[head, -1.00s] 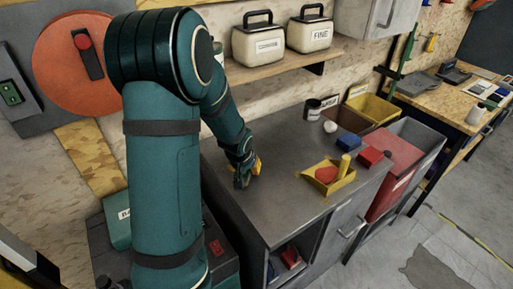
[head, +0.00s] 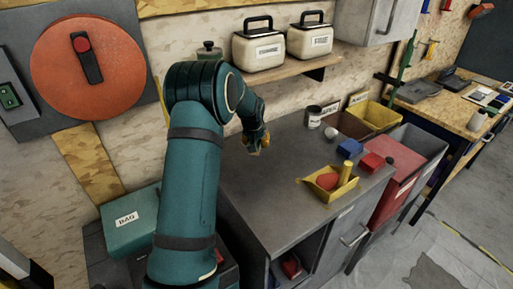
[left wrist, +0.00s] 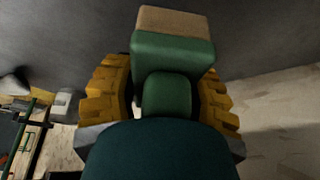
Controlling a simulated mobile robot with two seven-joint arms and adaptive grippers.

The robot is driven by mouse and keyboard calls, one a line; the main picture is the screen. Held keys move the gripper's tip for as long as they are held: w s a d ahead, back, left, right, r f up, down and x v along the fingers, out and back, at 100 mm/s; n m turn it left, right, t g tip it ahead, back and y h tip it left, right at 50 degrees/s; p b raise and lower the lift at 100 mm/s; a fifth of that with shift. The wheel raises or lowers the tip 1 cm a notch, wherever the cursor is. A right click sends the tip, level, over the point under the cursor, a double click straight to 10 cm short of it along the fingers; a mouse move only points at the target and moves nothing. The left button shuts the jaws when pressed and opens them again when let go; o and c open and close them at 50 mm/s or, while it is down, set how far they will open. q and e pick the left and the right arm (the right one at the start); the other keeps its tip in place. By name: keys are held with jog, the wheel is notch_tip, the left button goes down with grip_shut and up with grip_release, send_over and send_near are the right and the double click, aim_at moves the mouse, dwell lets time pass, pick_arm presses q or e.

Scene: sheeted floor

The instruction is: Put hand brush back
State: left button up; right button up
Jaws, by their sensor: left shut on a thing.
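My left gripper (head: 256,142) is above the far left part of the grey cabinet top (head: 262,185), close to the wall. In the left wrist view its yellow fingers (left wrist: 165,95) are shut on the hand brush (left wrist: 172,50), a green body with a tan end that looks like bristles. The brush sticks out beyond the fingertips. In the head view the brush is mostly hidden by the gripper and too small to make out. My right gripper is not in view.
Above, a wall shelf (head: 290,73) holds two labelled canisters. A red bin (head: 392,185) stands right.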

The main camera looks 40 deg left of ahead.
pick_arm(q)
jog(key=shift+w+a, duration=0.2)
jog(key=shift+w, duration=0.1)
jog(key=shift+w+f+b, duration=0.15)
jog(key=shift+f+b, duration=0.25)
jog(key=shift+f, duration=1.35)
jog(key=shift+f, duration=0.15)
jog(key=o, duration=1.2)
